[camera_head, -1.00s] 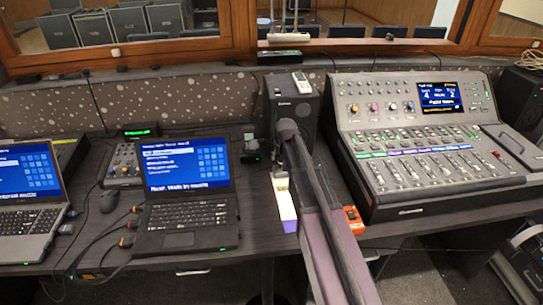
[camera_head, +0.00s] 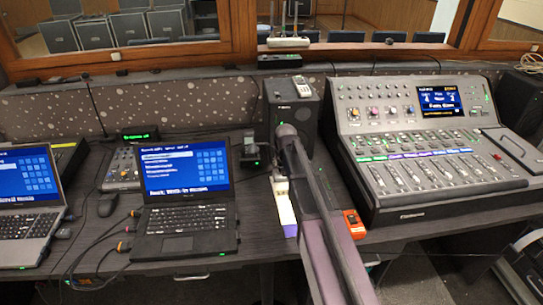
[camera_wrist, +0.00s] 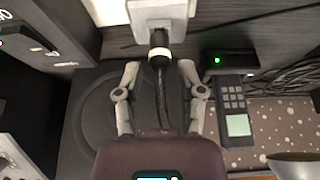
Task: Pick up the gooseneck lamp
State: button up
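My arm (camera_head: 318,215) reaches over the desk toward the black speaker (camera_head: 279,95) and hides my gripper in the head view. In the wrist view my gripper (camera_wrist: 160,95) has its two grey fingers spread apart. A dark, thin, curved stalk (camera_wrist: 160,85) runs between them from a black cylinder (camera_wrist: 158,48) on a white block (camera_wrist: 160,14). I cannot tell whether this is the gooseneck lamp or a plug with its cable. Neither finger visibly touches it. I cannot surely pick out the lamp in the head view.
Two laptops (camera_head: 185,216) and a small mixer (camera_head: 122,168) stand at left. A large mixing console (camera_head: 415,150) fills the right. An orange box (camera_head: 354,223) lies beside my arm. In the wrist view a keypad device (camera_wrist: 233,105) and a box with a green light (camera_wrist: 217,60) are at right.

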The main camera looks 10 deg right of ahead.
grip_shut()
jog(key=shift+r, duration=0.1)
notch_tip(320, 180, up, 10)
jog(key=p, duration=1)
jog(key=shift+r, duration=0.1)
dwell(0.8)
jog(key=shift+r+p, duration=1.3)
jog(key=shift+p, duration=0.2)
